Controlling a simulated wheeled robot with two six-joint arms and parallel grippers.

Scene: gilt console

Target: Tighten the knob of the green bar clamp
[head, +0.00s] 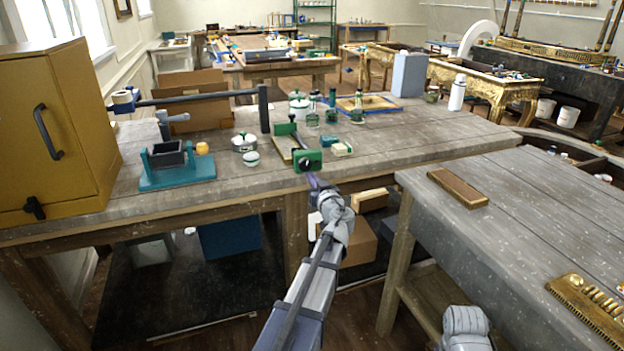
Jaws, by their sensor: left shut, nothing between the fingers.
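The green bar clamp (307,155) lies near the front edge of the wooden workbench, on a wooden board. Its green end block faces me, with a dark round knob (311,164) on the front. My left gripper (312,180) is shut and empty, just below and in front of the knob. I cannot tell whether its fingertips touch the knob. My right gripper is not in view; only a grey part of my right arm shows at the bottom right.
A teal vise (175,164) and a yellow cabinet (60,135) stand to the left. White-and-green pots (243,142) and glass bottles (332,108) stand nearby. A second table (530,200) with a wooden block is to the right.

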